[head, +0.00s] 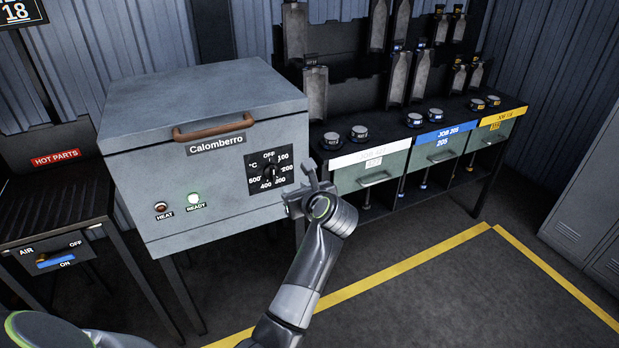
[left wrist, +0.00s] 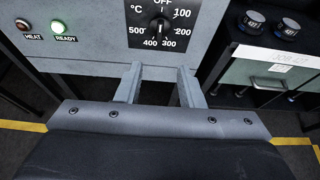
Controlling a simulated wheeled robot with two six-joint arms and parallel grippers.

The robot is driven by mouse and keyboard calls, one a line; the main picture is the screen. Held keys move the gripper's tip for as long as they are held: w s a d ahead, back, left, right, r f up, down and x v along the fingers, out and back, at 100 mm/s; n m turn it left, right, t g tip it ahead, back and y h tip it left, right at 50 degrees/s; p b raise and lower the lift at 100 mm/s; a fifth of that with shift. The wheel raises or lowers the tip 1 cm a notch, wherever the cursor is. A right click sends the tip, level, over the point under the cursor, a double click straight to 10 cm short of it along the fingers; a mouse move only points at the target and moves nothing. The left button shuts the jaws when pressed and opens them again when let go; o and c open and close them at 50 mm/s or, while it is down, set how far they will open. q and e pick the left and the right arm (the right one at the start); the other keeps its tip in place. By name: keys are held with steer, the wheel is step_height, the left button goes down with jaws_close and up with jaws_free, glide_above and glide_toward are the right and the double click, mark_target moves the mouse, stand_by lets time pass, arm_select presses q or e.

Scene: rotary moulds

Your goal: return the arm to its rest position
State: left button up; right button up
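My left gripper (head: 303,188) is raised in front of the grey Calomberro oven (head: 190,125), by the right edge of its front, just right of the temperature dial (head: 270,172). In the left wrist view its two fingers (left wrist: 160,78) stand apart with nothing between them, below the dial (left wrist: 160,28). I cannot tell the exact gap between the fingers and the oven front. My left arm reaches up from the bottom middle of the head view. My right gripper is not in view.
The oven's lid is down, with a brown handle (head: 213,127) and the green READY lamp (head: 194,199) lit. A black HOT PARTS rack (head: 50,205) stands left. A bench with job drawers (head: 440,145) stands right. Floor at right is clear, with yellow lines (head: 400,265).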

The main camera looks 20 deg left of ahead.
arm_select(q)
steer(key=s+a+f+m+t+y+p, duration=0.1)
steer(key=a+f+m+t, duration=0.1)
steer(key=f+m, duration=0.4)
steer(key=s+a+f+m+t+y+p, duration=0.15)
steer(key=f+m, duration=0.25)
steer(key=m, duration=0.4)
steer(key=s+d+f+m+h+p, duration=0.1)
steer(key=s+d+f+m+h, duration=0.1)
steer(key=s+f+m+h, duration=0.65)
steer(key=s+d+f+m+h+p, duration=0.1)
steer(key=s+f+m, duration=0.4)
steer(key=f+m, duration=0.8)
steer(key=s+f+m+g+h, duration=0.2)
steer(key=s+f+m+g, duration=0.25)
steer(key=s+f, duration=0.95)
steer(key=s+a+f+m+g, duration=0.1)
steer(key=s+f+m+g, duration=0.1)
steer(key=s, duration=1)
steer(key=s+a+f+m+g+p, duration=0.1)
steer(key=s+f+m+g, duration=0.2)
steer(key=s, duration=0.9)
steer(key=shift+g+p, duration=0.3)
steer(key=shift+g, duration=0.6)
